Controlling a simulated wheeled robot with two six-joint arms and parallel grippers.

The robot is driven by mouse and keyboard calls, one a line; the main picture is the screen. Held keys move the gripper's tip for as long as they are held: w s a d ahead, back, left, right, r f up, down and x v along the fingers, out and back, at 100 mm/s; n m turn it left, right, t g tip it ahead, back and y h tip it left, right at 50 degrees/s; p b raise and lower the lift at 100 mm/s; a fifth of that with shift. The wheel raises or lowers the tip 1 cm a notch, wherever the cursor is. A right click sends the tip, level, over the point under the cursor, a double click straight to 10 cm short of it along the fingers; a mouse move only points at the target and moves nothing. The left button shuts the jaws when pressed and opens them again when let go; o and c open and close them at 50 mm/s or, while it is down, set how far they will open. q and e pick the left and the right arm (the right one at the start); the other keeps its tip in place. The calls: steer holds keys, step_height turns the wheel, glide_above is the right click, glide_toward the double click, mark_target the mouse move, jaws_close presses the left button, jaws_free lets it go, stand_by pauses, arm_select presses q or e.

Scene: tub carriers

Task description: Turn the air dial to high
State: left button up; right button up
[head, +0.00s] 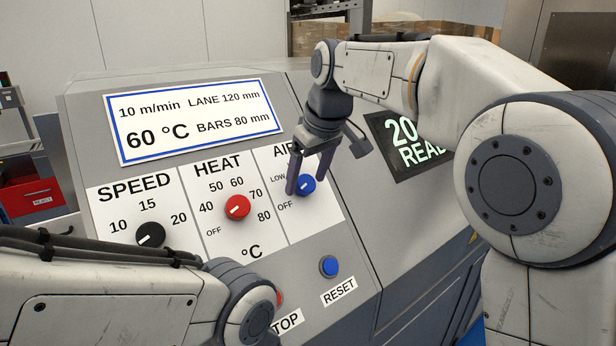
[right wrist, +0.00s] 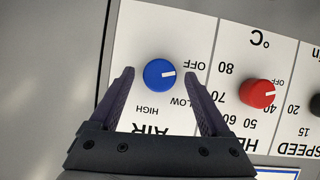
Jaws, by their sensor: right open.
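The air dial is a blue knob (head: 307,185) at the right of the panel. It also shows in the right wrist view (right wrist: 158,76), where its white mark points toward OFF, away from LOW and HIGH. My right gripper (head: 306,184) is open, its two dark fingers on either side of the dial. In the right wrist view the gripper (right wrist: 159,74) has a gap between each finger and the knob. How close the tips are to the panel face is hard to tell. My left arm crosses the lower left; its gripper is out of view.
The red heat dial (head: 237,207) and black speed dial (head: 150,234) are left of the air dial. A blue reset button (head: 328,266) is below it. A red stop button (head: 279,298) is mostly hidden by my left arm.

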steer(key=shift+f, duration=0.2)
steer(key=shift+c, duration=0.3)
jaws_close()
